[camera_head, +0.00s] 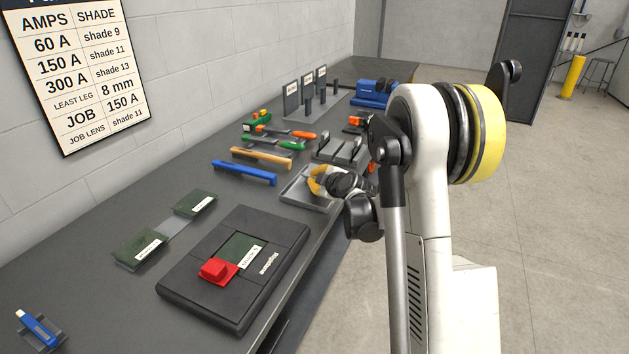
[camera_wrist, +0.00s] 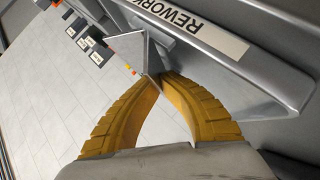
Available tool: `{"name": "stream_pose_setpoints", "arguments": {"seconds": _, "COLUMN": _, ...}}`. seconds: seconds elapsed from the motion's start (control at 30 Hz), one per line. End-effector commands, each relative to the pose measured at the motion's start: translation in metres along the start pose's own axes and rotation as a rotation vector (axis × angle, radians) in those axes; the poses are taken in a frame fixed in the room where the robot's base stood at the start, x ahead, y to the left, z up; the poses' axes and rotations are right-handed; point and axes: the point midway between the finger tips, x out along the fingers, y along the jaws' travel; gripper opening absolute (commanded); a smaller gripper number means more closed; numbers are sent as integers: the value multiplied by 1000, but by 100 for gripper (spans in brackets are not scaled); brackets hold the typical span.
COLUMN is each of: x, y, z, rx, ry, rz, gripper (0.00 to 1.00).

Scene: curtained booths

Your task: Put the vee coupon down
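My gripper (camera_wrist: 158,78) has its two yellow fingers drawn together at the tips, on a thin grey metal piece that looks like the vee coupon (camera_wrist: 130,48). The coupon's angled plates stand up beyond the fingertips, at the rim of a grey tray (camera_wrist: 265,72) labelled REWORK. I cannot tell whether the coupon touches the tray. In the head view my gripper (camera_head: 322,180) is low over the same tray (camera_head: 296,197), near the bench's front edge. The coupon cannot be made out there, behind the fingers and wrist.
A slotted grey rack (camera_head: 340,150) stands just behind the tray. A blue bar (camera_head: 244,173) and orange bar (camera_head: 262,157) lie left of it. A black case (camera_head: 180,292) with a red block (camera_head: 217,271) is nearer. The bench's front edge is close, with floor beyond.

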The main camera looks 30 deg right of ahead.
Motion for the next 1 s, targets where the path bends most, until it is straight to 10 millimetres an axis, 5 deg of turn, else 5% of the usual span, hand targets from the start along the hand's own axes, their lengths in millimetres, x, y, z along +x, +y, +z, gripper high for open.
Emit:
{"name": "stream_pose_setpoints", "arguments": {"seconds": 0.17, "x": 1, "y": -2, "z": 2, "rx": 0, "ry": 0, "rz": 1, "gripper": 0}}
{"name": "stream_pose_setpoints", "arguments": {"seconds": 0.23, "x": 1, "y": -2, "z": 1, "rx": 0, "ry": 0, "rz": 0, "gripper": 24}}
{"name": "stream_pose_setpoints", "arguments": {"seconds": 0.27, "x": 1, "y": -2, "z": 1, "rx": 0, "ry": 0, "rz": 0, "gripper": 27}}
{"name": "stream_pose_setpoints", "arguments": {"seconds": 0.63, "x": -3, "y": 2, "z": -1, "rx": 0, "ry": 0, "rz": 0, "gripper": 27}}
{"name": "stream_pose_setpoints", "arguments": {"seconds": 1.0, "x": -80, "y": 4, "z": -1, "rx": 1, "ry": -2, "rz": 1, "gripper": 27}}
